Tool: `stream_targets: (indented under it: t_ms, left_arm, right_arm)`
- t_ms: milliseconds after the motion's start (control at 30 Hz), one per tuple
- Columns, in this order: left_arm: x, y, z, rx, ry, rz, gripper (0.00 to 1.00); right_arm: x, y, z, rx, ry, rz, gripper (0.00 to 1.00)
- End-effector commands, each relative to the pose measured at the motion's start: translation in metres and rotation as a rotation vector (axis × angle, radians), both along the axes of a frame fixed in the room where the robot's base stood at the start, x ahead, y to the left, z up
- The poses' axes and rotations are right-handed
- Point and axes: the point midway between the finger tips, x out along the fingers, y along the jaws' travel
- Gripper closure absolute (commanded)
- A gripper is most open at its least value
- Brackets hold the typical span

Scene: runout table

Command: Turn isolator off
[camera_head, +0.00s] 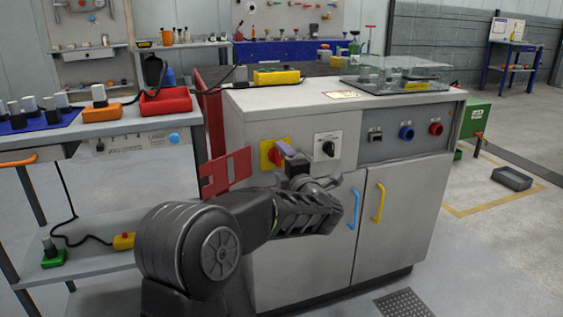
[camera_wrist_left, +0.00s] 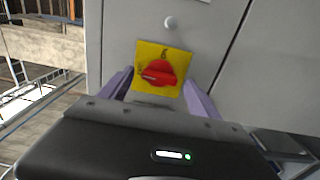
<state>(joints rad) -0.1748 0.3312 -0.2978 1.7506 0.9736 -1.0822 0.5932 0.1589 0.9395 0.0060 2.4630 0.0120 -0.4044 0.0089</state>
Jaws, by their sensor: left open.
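The isolator is a red rotary knob (camera_head: 274,155) on a square yellow plate (camera_head: 265,147), set in the front of a grey cabinet. In the left wrist view the red knob (camera_wrist_left: 158,72) shows whole, its grip bar lying roughly crosswise in the picture. My left gripper (camera_head: 291,157) is in front of the isolator, its purple fingers pointing at the panel and partly hiding the knob in the head view. In the left wrist view the gripper (camera_wrist_left: 158,92) is open, one finger on each side of the yellow plate, with nothing held. Contact with the knob cannot be told.
A black rotary switch (camera_head: 328,147) sits right of the isolator, with blue (camera_head: 406,132) and red (camera_head: 436,128) buttons further right. A red slotted plate (camera_head: 225,172) juts out at left. Blue (camera_head: 354,208) and yellow (camera_head: 378,203) door handles are below. A cluttered bench (camera_head: 130,122) stands left.

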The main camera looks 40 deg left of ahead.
Motion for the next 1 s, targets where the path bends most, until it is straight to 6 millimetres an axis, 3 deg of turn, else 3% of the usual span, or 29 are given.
stream_targets:
  t_ms: [433,1000]
  left_arm:
    - [-0.037,-0.054,0.001,-0.002,0.001,-0.002,0.28]
    - [-0.041,-0.060,0.000,0.000,0.000,-0.001,0.28]
  right_arm:
    - [-0.003,0.000,0.018,0.001,0.007,0.004,0.64]
    - [-0.003,0.000,0.018,0.001,0.008,0.004,0.64]
